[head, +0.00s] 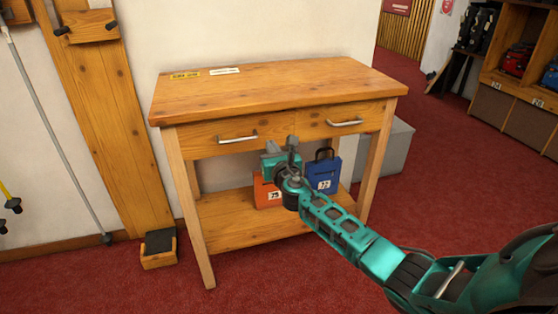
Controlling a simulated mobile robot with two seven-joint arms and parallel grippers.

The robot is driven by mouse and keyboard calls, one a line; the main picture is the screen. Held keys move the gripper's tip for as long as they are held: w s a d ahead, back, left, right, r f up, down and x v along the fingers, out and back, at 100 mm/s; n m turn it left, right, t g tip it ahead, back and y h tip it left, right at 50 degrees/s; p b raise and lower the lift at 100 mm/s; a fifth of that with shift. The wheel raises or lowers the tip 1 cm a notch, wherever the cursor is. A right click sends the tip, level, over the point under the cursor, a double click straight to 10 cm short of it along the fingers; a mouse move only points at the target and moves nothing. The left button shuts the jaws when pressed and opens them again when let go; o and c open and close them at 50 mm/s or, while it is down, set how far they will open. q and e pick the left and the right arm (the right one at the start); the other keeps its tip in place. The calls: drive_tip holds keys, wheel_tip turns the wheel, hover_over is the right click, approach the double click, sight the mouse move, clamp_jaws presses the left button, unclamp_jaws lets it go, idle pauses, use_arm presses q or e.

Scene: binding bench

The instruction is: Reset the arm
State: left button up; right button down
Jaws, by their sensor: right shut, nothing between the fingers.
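My right arm reaches in from the lower right of the head view. Its gripper (291,146) is at the front of the wooden bench (280,92), just below the drawer fronts and near the middle. The gripper is shut with nothing in it. I cannot tell whether it touches the drawer front. Both drawers look closed, the left one with a metal handle (238,138) and the right one with another handle (345,122). My left gripper is not in view.
On the lower shelf (235,222) stand an orange tagged item (266,192) and a blue one (323,175), partly behind my gripper and wrist. A grey box (394,150) is right of the bench. Cubbies (508,85) stand far right. Red carpet is open in front.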

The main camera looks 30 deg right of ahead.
drive_tip(key=s+a+f+m+g+y+p, duration=0.1)
drive_tip(key=s+a+f+m+g+y, duration=0.1)
drive_tip(key=s+a+f+m, duration=0.4)
drive_tip(key=s+a+f+m+g+y, duration=0.25)
drive_tip(key=s+a+m, duration=0.35)
drive_tip(key=s+m, duration=0.45)
drive_tip(key=s+a+f+m+g+y+p, duration=0.15)
drive_tip(key=s+a+f+m, duration=0.35)
drive_tip(key=s, duration=0.5)
drive_tip(key=s+a+r+m+y, duration=0.1)
drive_tip(key=s+a+m+y, duration=0.1)
drive_tip(key=s+a+m, duration=0.5)
use_arm(q)
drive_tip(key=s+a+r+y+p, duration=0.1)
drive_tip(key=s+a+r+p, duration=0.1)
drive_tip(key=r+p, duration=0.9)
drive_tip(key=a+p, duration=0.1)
drive_tip(key=p, duration=0.1)
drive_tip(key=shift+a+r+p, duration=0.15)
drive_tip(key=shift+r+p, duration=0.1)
drive_tip(key=shift+p, duration=0.1)
use_arm(e)
drive_tip(key=d+r+m+h, duration=0.1)
drive_tip(key=d+r, duration=0.3)
drive_tip(key=r, duration=0.6)
drive_tip(key=shift+d+r+m+g, duration=0.3)
drive_tip(key=shift+r+m, duration=0.05)
drive_tip(key=shift+s, duration=0.1)
